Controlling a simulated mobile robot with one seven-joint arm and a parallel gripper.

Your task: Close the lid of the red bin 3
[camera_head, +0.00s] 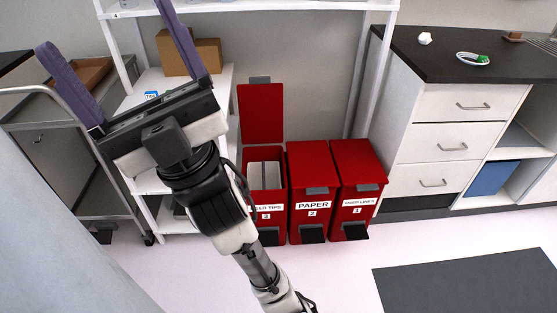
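Red bin 3 (277,186) stands on the floor, the leftmost of a row of red bins, with its label partly covered by my arm. Its red lid (261,114) is up, standing upright behind the opening, with a grey tab at its top edge. Something pale shows inside the bin. My gripper (102,30) is at the upper left, its two purple fingers wide apart and nothing between them. It is raised in front of the shelf, left of the lid and apart from it.
Bin 2 (312,168) marked PAPER and bin 1 (356,163) stand to the right, lids shut. A white shelf (222,92) with cardboard boxes (207,56) is behind my gripper. A metal cart (75,160) is at left, a drawer counter (433,143) at right. The front right floor is open, with a dark mat (465,290).

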